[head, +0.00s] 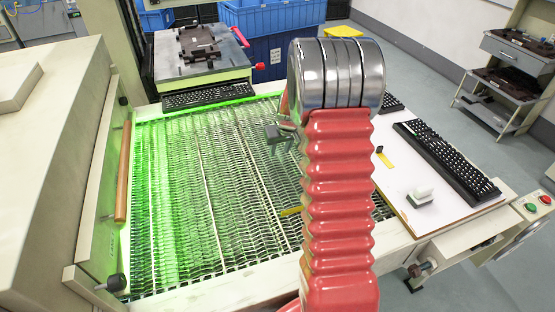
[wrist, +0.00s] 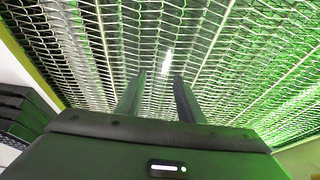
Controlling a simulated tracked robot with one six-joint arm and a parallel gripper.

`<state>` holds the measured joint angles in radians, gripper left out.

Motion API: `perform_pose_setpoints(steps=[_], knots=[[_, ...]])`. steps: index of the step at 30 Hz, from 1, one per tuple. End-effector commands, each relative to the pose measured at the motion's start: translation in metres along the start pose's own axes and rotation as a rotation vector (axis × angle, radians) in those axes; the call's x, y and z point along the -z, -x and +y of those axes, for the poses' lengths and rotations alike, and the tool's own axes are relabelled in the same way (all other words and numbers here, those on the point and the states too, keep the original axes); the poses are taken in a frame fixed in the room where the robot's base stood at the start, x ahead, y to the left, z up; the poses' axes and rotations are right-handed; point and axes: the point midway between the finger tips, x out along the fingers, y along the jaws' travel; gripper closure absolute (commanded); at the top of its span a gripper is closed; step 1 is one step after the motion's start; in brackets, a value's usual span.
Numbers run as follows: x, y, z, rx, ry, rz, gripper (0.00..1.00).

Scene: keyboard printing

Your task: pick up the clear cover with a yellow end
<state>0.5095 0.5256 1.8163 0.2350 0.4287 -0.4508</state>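A small yellow piece (head: 386,160) lies on the white board right of my arm, near a small dark piece. I cannot make out any clear part on it against the white. Another small yellow piece (head: 291,211) shows at the mesh belt, partly hidden by my red arm. I cannot tell which of these is the cover's yellow end. My gripper (wrist: 159,78) is open over the mesh, with nothing visible between its fingers. In the head view my gripper (head: 279,135) is small and partly hidden behind my arm. A bright streak (wrist: 167,62) shows just beyond the fingertips; it may be glare.
The green-lit mesh belt (head: 175,200) fills the middle. Another keyboard (head: 208,96) lies at the belt's far end. A machine with an orange-brown bar (head: 122,172) stands left.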

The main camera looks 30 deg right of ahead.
Motion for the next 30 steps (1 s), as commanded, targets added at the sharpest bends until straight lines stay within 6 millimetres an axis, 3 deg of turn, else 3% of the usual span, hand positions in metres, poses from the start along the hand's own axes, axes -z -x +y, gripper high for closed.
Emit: perform_pose_setpoints(steps=[6, 21, 30], knots=[[0.0001, -0.0132, 0.0, 0.0, 0.0, 0.0, 0.66], [0.0, -0.0131, 0.0, 0.0, 0.0, 0.0, 0.66], [0.0, -0.013, -0.0001, 0.0, 0.0, 0.0, 0.86]])
